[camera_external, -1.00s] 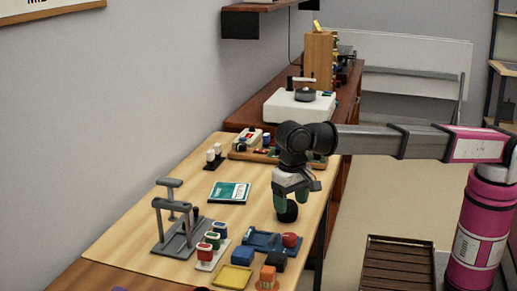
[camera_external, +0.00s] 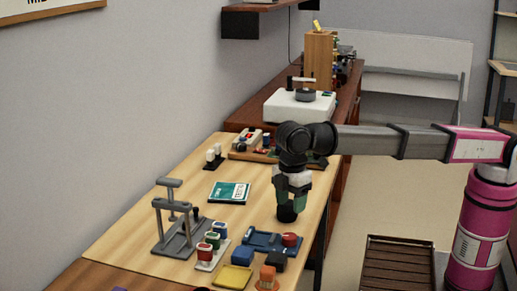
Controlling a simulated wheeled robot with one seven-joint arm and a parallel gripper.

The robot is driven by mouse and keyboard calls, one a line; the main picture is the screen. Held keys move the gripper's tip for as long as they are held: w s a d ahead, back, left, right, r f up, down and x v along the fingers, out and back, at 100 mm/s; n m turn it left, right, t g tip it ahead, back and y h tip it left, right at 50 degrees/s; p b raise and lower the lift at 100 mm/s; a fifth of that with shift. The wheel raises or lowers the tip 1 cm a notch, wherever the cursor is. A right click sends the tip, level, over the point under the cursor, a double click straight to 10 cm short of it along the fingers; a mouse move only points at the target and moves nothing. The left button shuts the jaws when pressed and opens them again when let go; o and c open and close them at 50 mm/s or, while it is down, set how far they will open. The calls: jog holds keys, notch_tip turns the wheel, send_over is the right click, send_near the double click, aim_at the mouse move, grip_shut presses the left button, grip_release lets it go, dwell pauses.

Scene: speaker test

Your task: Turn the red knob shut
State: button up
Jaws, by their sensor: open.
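The red knob (camera_external: 290,239) sits on the right end of a blue fixture (camera_external: 262,241) near the table's right edge. My gripper (camera_external: 288,205) points down, a little behind the knob and above a black round object (camera_external: 287,214). Its greenish fingertips are apart from the knob. The fingers overlap in this view, so the gap between them is hard to see, and I cannot tell whether they touch the black object.
A grey stand (camera_external: 178,236), a rack of small coloured pieces (camera_external: 212,249), a yellow tray (camera_external: 233,278), a blue block (camera_external: 243,256) and an orange piece (camera_external: 267,276) stand nearby. A teal book (camera_external: 230,191) lies behind. Bare table shows left of my gripper.

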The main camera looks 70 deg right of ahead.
aim_at(290, 237)
notch_tip(290, 237, down, 11)
jog(key=n, duration=0.5)
jog(key=shift+n, duration=0.3)
jog(key=shift+c, duration=0.3)
jog(key=c, duration=0.6)
